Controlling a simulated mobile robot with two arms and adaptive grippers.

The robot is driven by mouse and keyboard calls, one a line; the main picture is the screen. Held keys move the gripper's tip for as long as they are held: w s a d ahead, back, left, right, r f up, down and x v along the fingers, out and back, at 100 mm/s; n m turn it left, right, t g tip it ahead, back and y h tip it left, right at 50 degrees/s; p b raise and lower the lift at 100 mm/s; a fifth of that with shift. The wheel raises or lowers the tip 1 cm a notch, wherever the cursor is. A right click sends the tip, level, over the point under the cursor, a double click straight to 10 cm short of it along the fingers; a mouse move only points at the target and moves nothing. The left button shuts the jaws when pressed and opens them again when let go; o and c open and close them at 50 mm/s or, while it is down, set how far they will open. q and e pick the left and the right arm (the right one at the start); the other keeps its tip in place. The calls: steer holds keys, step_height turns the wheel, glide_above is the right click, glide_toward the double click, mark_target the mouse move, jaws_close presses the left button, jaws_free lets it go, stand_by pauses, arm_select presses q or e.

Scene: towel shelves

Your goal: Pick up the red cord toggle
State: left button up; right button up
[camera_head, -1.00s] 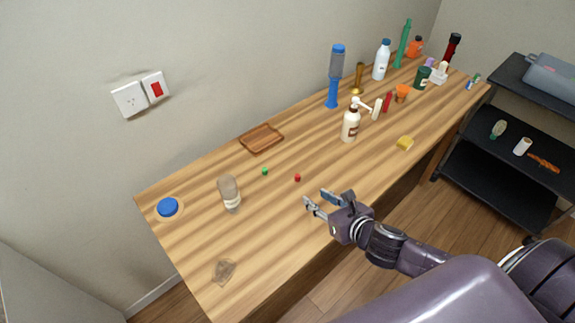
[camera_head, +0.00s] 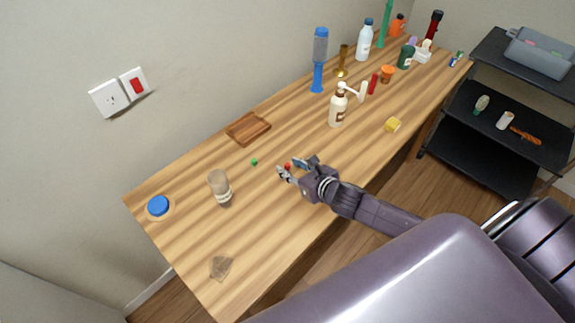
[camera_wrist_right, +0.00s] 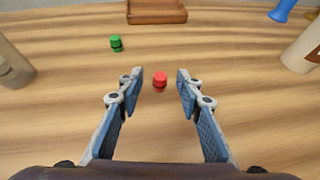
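The red cord toggle (camera_wrist_right: 160,79) lies on the wooden table. In the right wrist view it sits just beyond and between the open fingertips. In the head view the red toggle (camera_head: 287,165) shows small at the fingers of my right gripper (camera_head: 287,169). My right gripper (camera_wrist_right: 160,81) is open, with a blue-padded finger on either side and nothing between them but table. Whether the fingers touch the toggle cannot be told. My left gripper is not in view.
A green toggle (camera_wrist_right: 116,43) lies beyond, to the left. A wooden tray (camera_head: 248,129) is at the table's back edge. A jar (camera_head: 220,188) stands left, and a pump bottle (camera_head: 338,108) stands right. The table around the red toggle is clear.

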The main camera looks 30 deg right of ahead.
steer(key=shift+w+a, duration=0.1)
steer(key=shift+w, duration=0.05)
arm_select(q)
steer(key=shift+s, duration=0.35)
arm_select(e)
steer(key=c, duration=0.8)
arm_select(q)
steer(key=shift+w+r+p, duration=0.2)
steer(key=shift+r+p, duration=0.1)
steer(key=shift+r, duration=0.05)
arm_select(e)
step_height(320, 180, up, 28)
steer(key=shift+f, duration=0.1)
